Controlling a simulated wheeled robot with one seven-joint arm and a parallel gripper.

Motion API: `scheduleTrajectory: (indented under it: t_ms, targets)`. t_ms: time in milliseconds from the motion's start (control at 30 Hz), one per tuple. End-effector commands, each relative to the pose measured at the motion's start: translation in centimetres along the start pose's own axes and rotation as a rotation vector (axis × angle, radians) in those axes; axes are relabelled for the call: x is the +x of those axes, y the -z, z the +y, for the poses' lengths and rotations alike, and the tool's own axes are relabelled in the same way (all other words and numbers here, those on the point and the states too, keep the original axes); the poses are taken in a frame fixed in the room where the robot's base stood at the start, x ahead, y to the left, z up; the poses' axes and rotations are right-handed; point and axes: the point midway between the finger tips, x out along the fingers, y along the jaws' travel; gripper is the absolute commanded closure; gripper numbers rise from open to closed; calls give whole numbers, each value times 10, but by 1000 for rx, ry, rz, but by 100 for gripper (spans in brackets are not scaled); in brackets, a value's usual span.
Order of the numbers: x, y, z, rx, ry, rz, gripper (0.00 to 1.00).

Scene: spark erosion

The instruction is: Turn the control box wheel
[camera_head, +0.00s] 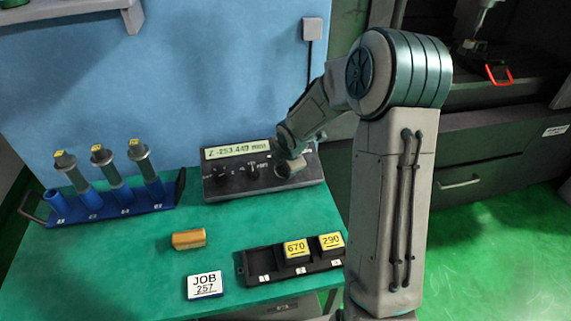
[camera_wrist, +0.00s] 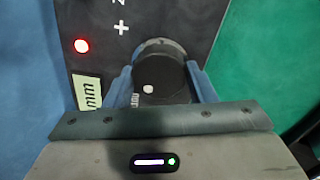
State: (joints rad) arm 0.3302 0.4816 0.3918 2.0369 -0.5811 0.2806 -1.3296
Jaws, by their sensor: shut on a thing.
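The control box (camera_head: 225,184) is a dark box with a lit readout, standing at the back of the green table against the blue wall. The readout shows a Z value ending in mm, its digits hard to read. My gripper (camera_head: 291,166) is at the box's right part, with the wheel mostly hidden behind it in the head view. In the wrist view the wheel (camera_wrist: 160,82) is a round black knob with a pale dot. My gripper (camera_wrist: 161,88) has its blue fingers on both sides of the wheel, shut on it. A red light (camera_wrist: 82,46) glows on the box face.
A blue rack (camera_head: 112,207) with several tube holders stands at the left. A brass-coloured block (camera_head: 188,239), a JOB card (camera_head: 205,285) and a black tray (camera_head: 262,264) with yellow-labelled blocks 670 and 290 lie in front. The table between them and the box is clear.

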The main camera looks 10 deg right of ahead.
Motion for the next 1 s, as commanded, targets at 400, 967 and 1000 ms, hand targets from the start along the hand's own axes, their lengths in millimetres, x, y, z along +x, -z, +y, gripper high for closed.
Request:
scheduleTrajectory:
  t_ms: [400,967,1000]
  targets:
    - [0,0,1,1,-1,0,28]
    - [-78,-2,2,5,-5,-3,28]
    - [-86,-2,1,4,-3,-5,28]
